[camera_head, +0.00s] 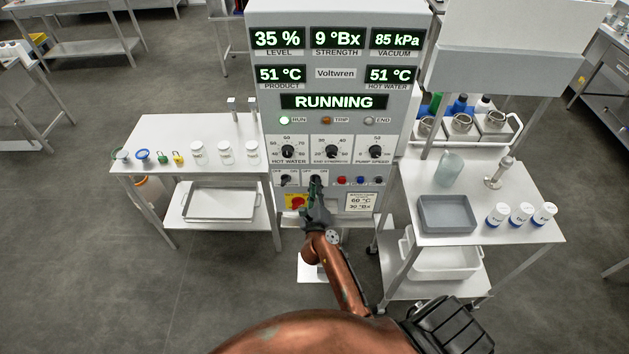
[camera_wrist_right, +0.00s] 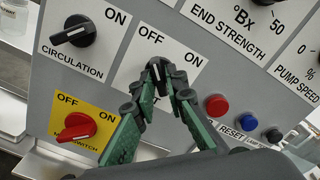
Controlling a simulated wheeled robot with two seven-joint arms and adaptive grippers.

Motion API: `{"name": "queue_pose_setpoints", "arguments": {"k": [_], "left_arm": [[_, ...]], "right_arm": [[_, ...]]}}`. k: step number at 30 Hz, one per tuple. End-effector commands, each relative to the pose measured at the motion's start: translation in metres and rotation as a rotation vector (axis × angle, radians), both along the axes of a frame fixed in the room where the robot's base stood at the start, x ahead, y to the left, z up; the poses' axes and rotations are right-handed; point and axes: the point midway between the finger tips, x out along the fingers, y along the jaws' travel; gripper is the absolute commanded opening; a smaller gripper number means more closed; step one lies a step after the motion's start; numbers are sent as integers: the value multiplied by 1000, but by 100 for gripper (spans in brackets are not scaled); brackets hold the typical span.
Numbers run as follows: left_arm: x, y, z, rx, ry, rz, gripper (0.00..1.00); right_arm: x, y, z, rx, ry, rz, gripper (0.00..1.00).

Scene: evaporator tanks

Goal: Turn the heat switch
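The heat switch (camera_wrist_right: 158,70) is a black rotary knob with a white mark, on a white plate marked OFF and ON; its name is mostly covered by my fingers. The mark looks roughly upright, but I cannot tell its exact setting. In the head view the switch (camera_head: 316,178) is on the lower panel of the grey machine (camera_head: 272,120). My right gripper (camera_wrist_right: 160,80) has its green and black fingers close in on both sides of the knob; it also shows in the head view (camera_head: 316,188). My left gripper is not in view.
Red, blue and black buttons (camera_wrist_right: 217,107) lie to the right. Side tables hold jars (camera_head: 197,152) and a grey tray (camera_head: 446,214).

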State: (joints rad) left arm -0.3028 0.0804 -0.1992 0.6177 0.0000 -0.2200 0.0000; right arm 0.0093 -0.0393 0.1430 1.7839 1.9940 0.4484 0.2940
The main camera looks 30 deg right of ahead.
Motion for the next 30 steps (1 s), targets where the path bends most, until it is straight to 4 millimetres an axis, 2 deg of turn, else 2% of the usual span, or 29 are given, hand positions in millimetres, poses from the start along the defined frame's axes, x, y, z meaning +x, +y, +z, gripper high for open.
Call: {"name": "queue_pose_setpoints", "arguments": {"k": [5, 11, 18, 26, 30], "left_arm": [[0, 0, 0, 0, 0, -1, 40], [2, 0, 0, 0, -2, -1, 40], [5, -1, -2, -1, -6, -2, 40], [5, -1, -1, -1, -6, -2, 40], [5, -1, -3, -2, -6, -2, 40]], "right_arm": [[0, 1, 0, 0, 0, 1, 0], [1, 2, 0, 3, -2, 3, 0], [1, 3, 0, 149, -91, 4, 0], [2, 3, 0, 162, -99, 6, 0], [2, 4, 0, 268, -163, 6, 0]]}}
